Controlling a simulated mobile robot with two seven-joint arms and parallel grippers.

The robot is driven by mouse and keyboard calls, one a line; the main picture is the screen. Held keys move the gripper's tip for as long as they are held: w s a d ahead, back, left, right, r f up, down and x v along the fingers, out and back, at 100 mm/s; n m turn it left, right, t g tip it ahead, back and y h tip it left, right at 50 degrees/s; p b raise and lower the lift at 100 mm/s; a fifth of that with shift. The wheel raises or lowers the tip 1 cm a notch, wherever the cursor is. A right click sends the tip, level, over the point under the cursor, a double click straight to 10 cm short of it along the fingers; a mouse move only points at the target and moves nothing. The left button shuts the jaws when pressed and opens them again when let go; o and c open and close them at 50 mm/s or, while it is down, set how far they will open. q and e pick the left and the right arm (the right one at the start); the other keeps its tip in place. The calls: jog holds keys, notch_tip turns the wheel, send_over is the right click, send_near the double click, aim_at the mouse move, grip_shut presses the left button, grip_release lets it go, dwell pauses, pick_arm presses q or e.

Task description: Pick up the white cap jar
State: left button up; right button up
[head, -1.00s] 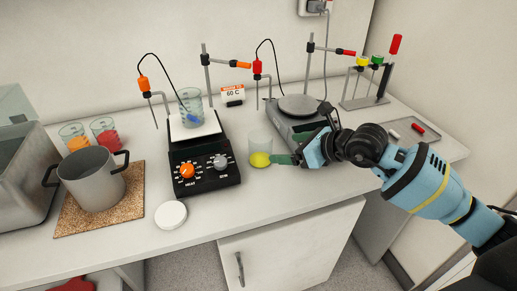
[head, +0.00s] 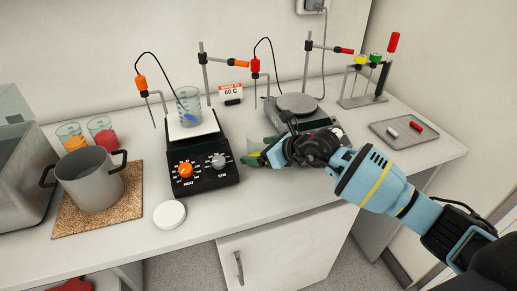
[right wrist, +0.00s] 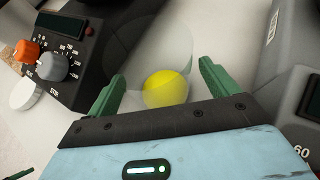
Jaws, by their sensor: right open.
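A round white-topped jar or lid (head: 170,214) sits near the counter's front edge, left of my right gripper. In the right wrist view it is the white round thing (right wrist: 26,94) at the far left, outside the fingers. My right gripper (head: 264,153) is open; its green fingers (right wrist: 162,74) are on either side of a clear glass vessel (right wrist: 160,50) with a yellow ball-like thing (right wrist: 166,89) in it. I cannot tell whether the fingers touch the glass. In the head view the gripper hides much of this vessel. My left gripper is out of view.
A black hotplate (head: 203,172) holding a beaker (head: 190,103) stands left of the gripper. A grey stirrer (head: 301,118) is behind it. A pot (head: 92,182) rests on a cork mat (head: 62,222). A tray (head: 404,145) holds small white and red pieces.

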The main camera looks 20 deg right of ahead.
aim_at(265, 141)
jog(key=shift+w+a+f, duration=0.2)
jog(key=shift+w+f, duration=0.05)
jog(key=shift+w, duration=0.05)
jog(key=c, duration=1.2)
jog(key=shift+r, duration=0.1)
jog(key=shift+r, duration=0.5)
jog(key=shift+s+a+r, duration=0.1)
jog(key=shift+s+r, duration=0.1)
jog(key=shift+r, duration=0.45)
jog(key=shift+s+a+r, duration=0.1)
jog(key=shift+s+r, duration=0.1)
jog(key=shift+r, duration=0.4)
jog(key=s+a, duration=0.1)
jog(key=s, duration=0.4)
jog(key=s+a+r, duration=0.1)
jog(key=s, duration=0.3)
jog(key=s+a, duration=0.2)
jog(key=s, duration=0.3)
jog(key=shift+s+r+p, duration=0.2)
jog(key=shift+s+p, duration=0.1)
jog(key=shift+p, duration=0.05)
